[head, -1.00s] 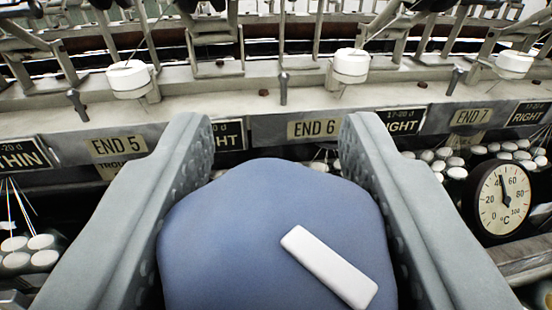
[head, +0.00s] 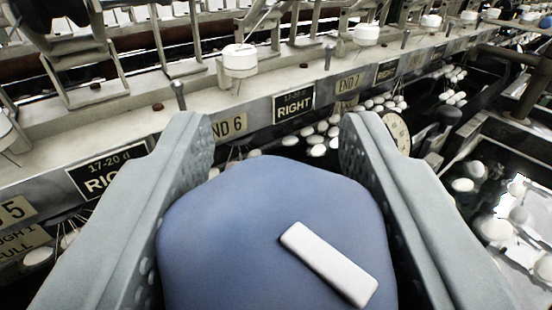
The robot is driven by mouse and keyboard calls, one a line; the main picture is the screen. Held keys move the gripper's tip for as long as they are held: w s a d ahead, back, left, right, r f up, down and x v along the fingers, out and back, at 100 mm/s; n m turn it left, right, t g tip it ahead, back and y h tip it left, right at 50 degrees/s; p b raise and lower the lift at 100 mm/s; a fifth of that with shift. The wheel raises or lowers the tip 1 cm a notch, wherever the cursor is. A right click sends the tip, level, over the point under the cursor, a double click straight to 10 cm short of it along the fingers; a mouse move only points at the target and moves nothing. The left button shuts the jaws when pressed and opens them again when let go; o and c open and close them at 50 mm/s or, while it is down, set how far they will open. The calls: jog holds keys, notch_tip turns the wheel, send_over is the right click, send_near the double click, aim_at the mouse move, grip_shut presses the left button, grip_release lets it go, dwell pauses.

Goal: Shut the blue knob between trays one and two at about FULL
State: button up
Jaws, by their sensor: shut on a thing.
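The blue knob (head: 255,225) fills the lower middle of the head view, a large rounded body with a raised white bar (head: 330,265) on its face. The bar slants from upper left to lower right. My gripper (head: 277,150) has one grey finger on each side of the knob and is shut on it. A plate (head: 22,245) at the left edge shows part of the words "OUGH 1" and "FULL". Any scale around the knob is hidden, so I cannot tell its setting.
A metal rail with END 6 (head: 228,125), RIGHT (head: 293,105) and END 7 (head: 348,84) signs runs diagonally behind the knob. White cocoons (head: 320,138) float in dark water below it. A round dial (head: 397,131) is partly hidden behind the right finger. Reeling frames stand beyond.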

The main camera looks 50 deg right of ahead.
jog(key=shift+s+m+g+h, duration=0.1)
jog(key=shift+m+g+h, duration=0.65)
jog(key=shift+g, duration=0.25)
jog(key=o, duration=1)
jog(key=shift+c, duration=0.2)
jog(key=v, duration=1.7)
jog(key=shift+a, duration=0.2)
jog(key=shift+r, duration=0.15)
